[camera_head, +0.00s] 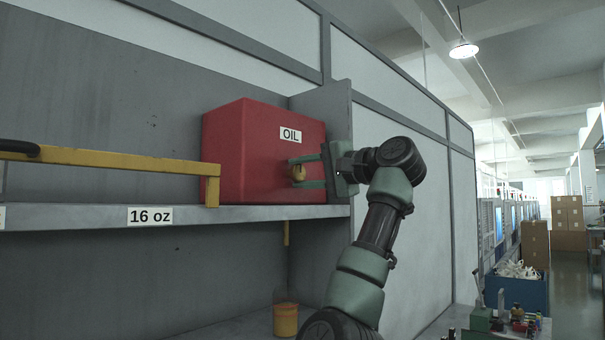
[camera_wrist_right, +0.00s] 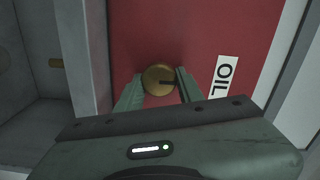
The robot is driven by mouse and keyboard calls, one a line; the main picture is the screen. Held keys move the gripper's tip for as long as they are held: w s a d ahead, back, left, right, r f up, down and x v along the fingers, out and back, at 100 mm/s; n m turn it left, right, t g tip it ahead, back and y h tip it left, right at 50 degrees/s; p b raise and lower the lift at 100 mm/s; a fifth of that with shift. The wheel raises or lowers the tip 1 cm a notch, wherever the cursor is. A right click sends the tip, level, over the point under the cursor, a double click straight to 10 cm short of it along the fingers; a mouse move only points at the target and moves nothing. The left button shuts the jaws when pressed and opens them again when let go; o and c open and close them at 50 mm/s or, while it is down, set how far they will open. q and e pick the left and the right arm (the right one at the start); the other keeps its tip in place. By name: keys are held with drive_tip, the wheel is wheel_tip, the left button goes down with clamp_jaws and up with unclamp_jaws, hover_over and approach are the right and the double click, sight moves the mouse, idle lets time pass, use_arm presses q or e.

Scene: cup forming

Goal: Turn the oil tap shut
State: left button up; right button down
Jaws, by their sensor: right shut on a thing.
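The red oil box (camera_head: 240,150) with an OIL label (camera_head: 290,135) sits on the grey shelf in the head view. The round brass oil tap (camera_head: 298,173) is on its front face. My right gripper (camera_head: 300,173) is shut on the tap, with one finger on each side of it. My left gripper is not in view.
A yellow bar (camera_head: 110,160) runs along the shelf (camera_head: 80,216) at left, above a 16 oz label. An upright grey panel (camera_head: 338,105) stands right of the box. Below the shelf is a yellow cup (camera_head: 286,321). Cluttered aisle at far right.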

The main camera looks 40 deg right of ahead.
drive_tip(key=c, duration=0.9)
unclamp_jaws()
drive_tip(key=shift+w, duration=0.1)
drive_tip(key=shift+s, duration=0.4)
drive_tip(key=s+b, duration=0.3)
drive_tip(key=s, duration=0.4)
drive_tip(key=shift+d, duration=0.35)
drive_tip(key=shift+f, duration=0.1)
